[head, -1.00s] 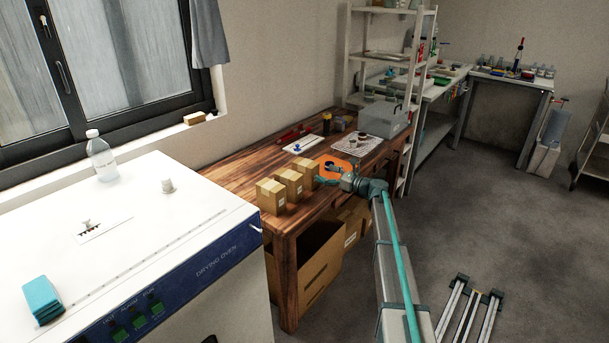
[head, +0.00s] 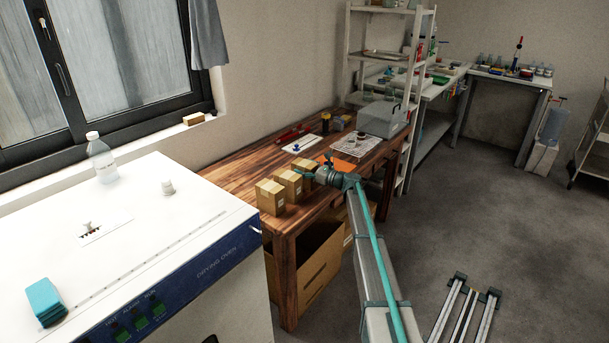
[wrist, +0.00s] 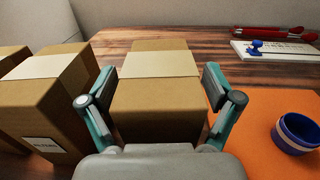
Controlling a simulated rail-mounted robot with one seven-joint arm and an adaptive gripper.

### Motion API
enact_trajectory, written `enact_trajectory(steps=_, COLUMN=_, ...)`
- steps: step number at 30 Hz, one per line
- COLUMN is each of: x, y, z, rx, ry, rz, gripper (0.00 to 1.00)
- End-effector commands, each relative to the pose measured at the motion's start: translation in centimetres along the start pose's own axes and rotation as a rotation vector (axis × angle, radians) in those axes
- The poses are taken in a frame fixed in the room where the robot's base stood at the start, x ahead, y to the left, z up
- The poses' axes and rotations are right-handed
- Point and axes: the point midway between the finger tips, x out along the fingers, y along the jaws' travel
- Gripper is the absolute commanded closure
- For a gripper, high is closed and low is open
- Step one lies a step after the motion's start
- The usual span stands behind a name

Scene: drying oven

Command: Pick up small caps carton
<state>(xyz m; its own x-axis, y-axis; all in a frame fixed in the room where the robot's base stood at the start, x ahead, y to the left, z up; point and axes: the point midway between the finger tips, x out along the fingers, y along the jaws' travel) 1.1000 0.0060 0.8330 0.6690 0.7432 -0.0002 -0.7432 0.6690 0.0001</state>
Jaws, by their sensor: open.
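Three brown cartons with pale tape stand in a row on the wooden table. The one at the orange mat's side is between my gripper's fingers in the wrist view (wrist: 155,100); in the head view my gripper (head: 303,172) largely hides it. My gripper is open, with one finger on each side of this carton; I cannot tell whether either touches it. The near carton (head: 270,198) stands closest to the oven. No label shows on the carton between the fingers.
The orange mat (wrist: 255,125) with a blue-rimmed round container (wrist: 297,133) lies right of the fingers. A white board (wrist: 280,50) and red tools (wrist: 270,32) lie behind. The drying oven (head: 210,255) stands at the table's near end. Larger boxes (head: 318,265) sit under the table.

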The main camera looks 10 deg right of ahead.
Motion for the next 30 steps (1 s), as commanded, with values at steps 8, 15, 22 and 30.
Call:
enact_trajectory(steps=8, x=-0.1, y=0.0, z=0.0, rx=0.0, ry=0.0, rz=0.0, gripper=0.34)
enact_trajectory(steps=15, x=-0.1, y=0.0, z=0.0, rx=0.0, ry=0.0, rz=0.0, gripper=0.74)
enact_trajectory(steps=22, x=-0.1, y=0.0, z=0.1, rx=0.0, ry=-0.001, rz=0.0, gripper=0.75)
enact_trajectory(steps=30, x=-0.1, y=0.0, z=2.1, rx=-0.002, ry=-0.002, rz=0.0, gripper=0.76)
